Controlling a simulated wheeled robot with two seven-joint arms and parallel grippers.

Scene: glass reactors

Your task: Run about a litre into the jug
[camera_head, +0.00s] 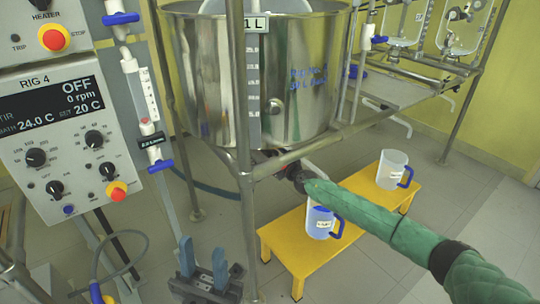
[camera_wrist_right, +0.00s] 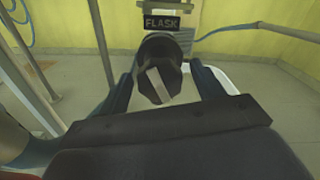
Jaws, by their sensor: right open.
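A second such jug (camera_head: 391,170) stands further back on the bench. My right gripper (camera_head: 292,173) is below the vessel. In the right wrist view its open fingers (camera_wrist_right: 165,85) stand either side of a dark knob with a pale bar (camera_wrist_right: 160,78). My left gripper (camera_head: 204,264) is open and empty at the bottom.
A control panel marked RIG 4 (camera_head: 55,155) stands at left. A "FLASK" sign (camera_wrist_right: 162,22) is behind the knob. Frame posts (camera_head: 243,190) rise near both arms. Glass reactors (camera_head: 462,28) hang at upper right. The floor (camera_head: 440,200) at right is mostly clear.

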